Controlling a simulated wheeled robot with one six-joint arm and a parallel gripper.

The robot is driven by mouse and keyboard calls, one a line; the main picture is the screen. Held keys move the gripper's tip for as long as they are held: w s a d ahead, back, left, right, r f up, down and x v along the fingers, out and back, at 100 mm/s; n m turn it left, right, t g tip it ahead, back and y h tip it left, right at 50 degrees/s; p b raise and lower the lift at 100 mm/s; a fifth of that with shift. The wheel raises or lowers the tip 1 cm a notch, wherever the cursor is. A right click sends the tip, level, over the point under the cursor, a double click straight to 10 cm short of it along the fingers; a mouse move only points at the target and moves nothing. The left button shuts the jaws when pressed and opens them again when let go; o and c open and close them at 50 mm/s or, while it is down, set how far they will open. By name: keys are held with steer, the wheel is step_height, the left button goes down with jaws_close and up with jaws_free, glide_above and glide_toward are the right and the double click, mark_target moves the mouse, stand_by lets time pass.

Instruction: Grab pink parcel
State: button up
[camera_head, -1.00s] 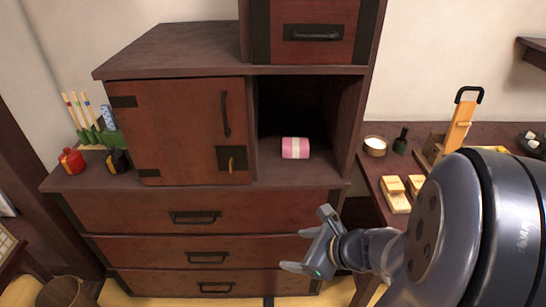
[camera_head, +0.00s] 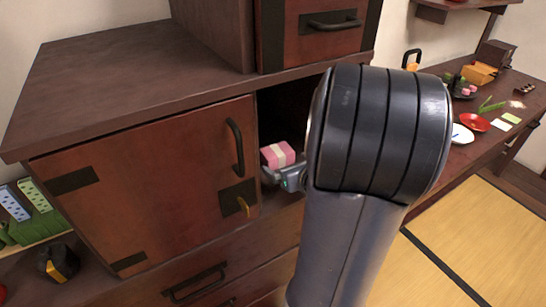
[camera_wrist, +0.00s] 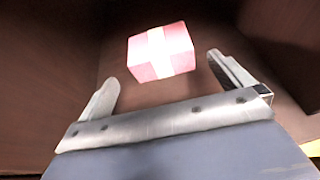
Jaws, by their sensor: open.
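The pink parcel (camera_head: 277,155) with a pale band sits in the open compartment of the dark wooden cabinet. My gripper (camera_head: 281,176) is at the mouth of that compartment, just in front of the parcel; my arm hides part of the compartment. In the wrist view the parcel (camera_wrist: 160,52) lies ahead of and between the two spread fingers of my gripper (camera_wrist: 164,80). The fingers do not appear to touch it.
A closed cabinet door (camera_head: 150,185) with a black handle stands left of the compartment. A drawer (camera_head: 315,35) is above it. A low table (camera_head: 490,130) with a red dish (camera_head: 474,123) and other items is at the right.

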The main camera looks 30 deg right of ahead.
mark_target(277, 155)
steer(key=x, duration=0.7)
steer(key=shift+w+d+r, duration=0.15)
steer(key=shift+w+r, duration=0.15)
steer(key=shift+c, duration=0.2)
steer(key=c, duration=1)
